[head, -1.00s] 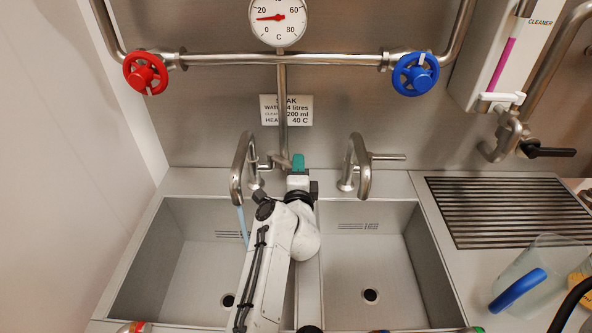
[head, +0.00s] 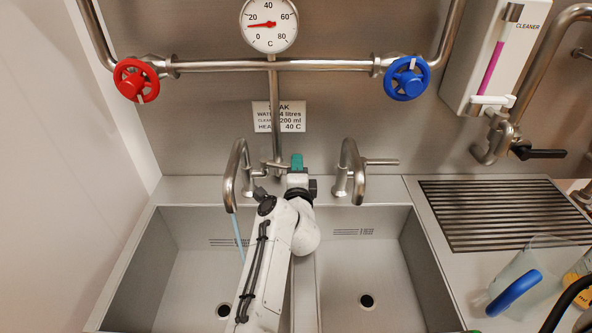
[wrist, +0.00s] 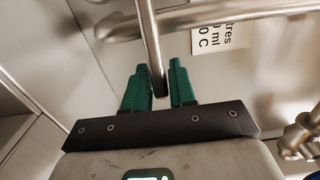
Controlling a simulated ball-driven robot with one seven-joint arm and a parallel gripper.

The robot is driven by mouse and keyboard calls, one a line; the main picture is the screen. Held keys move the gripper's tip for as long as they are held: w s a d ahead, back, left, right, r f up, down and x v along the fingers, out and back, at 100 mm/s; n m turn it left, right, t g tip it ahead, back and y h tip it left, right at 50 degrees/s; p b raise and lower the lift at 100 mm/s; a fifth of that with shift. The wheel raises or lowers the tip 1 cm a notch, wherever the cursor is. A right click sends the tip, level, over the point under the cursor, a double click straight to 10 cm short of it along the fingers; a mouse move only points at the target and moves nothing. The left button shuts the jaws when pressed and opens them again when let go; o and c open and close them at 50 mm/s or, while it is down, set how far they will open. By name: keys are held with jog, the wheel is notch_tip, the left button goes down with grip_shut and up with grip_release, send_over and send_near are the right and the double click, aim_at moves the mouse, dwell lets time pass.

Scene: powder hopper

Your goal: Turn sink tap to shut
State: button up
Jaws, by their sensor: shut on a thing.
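The left sink tap (head: 236,172) is a curved steel spout over the left basin, and a thin pale-blue stream of water (head: 238,236) runs from its mouth. Its short lever (head: 273,164) points right, towards my gripper (head: 297,163). In the wrist view, my gripper's green fingers (wrist: 159,88) stand on either side of the end of a steel bar (wrist: 150,45), which looks like this lever. The fingers are closed on it. My wrist and forearm hide part of the tap's surroundings and the divider between the basins.
A second tap (head: 354,170) stands over the right basin, its lever pointing right. Above are a red valve wheel (head: 136,79), a blue valve wheel (head: 407,78) and a dial thermometer (head: 268,24). A cleaner dispenser (head: 487,60), drain grille (head: 500,215) and blue-handled jug (head: 522,285) are at the right.

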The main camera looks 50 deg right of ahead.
jog(key=shift+w+d, duration=0.25)
jog(key=shift+d, duration=0.3)
jog(key=shift+w+d, duration=0.35)
jog(key=shift+d, duration=0.1)
jog(key=o, duration=0.8)
jog(key=shift+w, duration=0.15)
jog(key=v, duration=0.9)
